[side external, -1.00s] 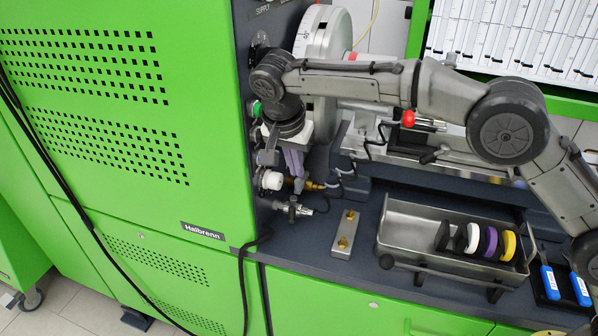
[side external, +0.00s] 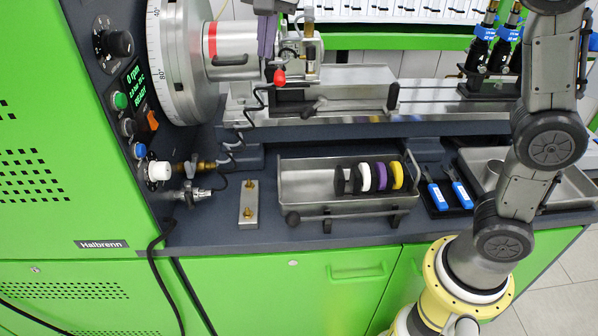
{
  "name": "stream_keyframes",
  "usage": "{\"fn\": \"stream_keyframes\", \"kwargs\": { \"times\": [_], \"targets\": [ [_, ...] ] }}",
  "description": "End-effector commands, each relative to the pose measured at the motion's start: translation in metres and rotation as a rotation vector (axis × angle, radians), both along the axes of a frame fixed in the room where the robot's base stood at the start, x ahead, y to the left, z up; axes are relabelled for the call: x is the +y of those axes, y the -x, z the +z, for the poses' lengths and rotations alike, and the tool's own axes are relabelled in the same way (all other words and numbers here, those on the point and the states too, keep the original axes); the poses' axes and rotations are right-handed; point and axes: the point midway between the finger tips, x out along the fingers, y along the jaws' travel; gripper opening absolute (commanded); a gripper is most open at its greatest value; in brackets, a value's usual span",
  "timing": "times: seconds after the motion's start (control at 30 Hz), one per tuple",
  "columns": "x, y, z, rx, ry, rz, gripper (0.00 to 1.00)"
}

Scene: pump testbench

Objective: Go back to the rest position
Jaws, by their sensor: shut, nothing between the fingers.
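My arm rises from the yellow base at the lower right and leaves the picture at the top right.
The control panel (side external: 138,90) and white graduated wheel (side external: 165,60) stand left. A steel tray (side external: 300,185) holds several coloured discs. A brass-fitted block (side external: 248,205), blue-handled tools (side external: 460,190) and another tray (side external: 573,185) lie on the bench.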

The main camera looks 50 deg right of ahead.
Motion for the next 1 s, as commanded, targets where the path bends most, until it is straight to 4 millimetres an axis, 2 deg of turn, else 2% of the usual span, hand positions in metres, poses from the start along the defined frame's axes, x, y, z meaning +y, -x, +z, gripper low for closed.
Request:
{"fn": "stream_keyframes", "kwargs": {
  "times": [0.03, 0.1, 0.27, 0.37, 0.47, 0.6, 0.7, 0.8, 0.87, 1.0],
  "targets": [
    [-0.017, 0.021, 0.01, -0.015, -0.006, 0.01, 0.0],
    [-0.034, 0.048, 0.017, -0.027, -0.005, 0.041, 0.0],
    [-0.065, 0.114, 0.016, -0.05, 0.01, 0.141, 0.0],
    [-0.078, 0.156, 0.005, -0.062, 0.031, 0.221, 0.0],
    [-0.086, 0.196, -0.016, -0.072, 0.06, 0.319, 0.0],
    [-0.088, 0.244, -0.057, -0.072, 0.116, 0.485, 0.0],
    [-0.084, 0.269, -0.091, -0.06, 0.16, 0.628, 0.0],
    [-0.079, 0.281, -0.122, -0.023, 0.197, 0.784, 0.0],
    [-0.077, 0.283, -0.131, -0.011, 0.219, 0.855, 0.0],
    [-0.076, 0.278, -0.128, -0.023, 0.271, 0.948, 0.0]
  ]
}}
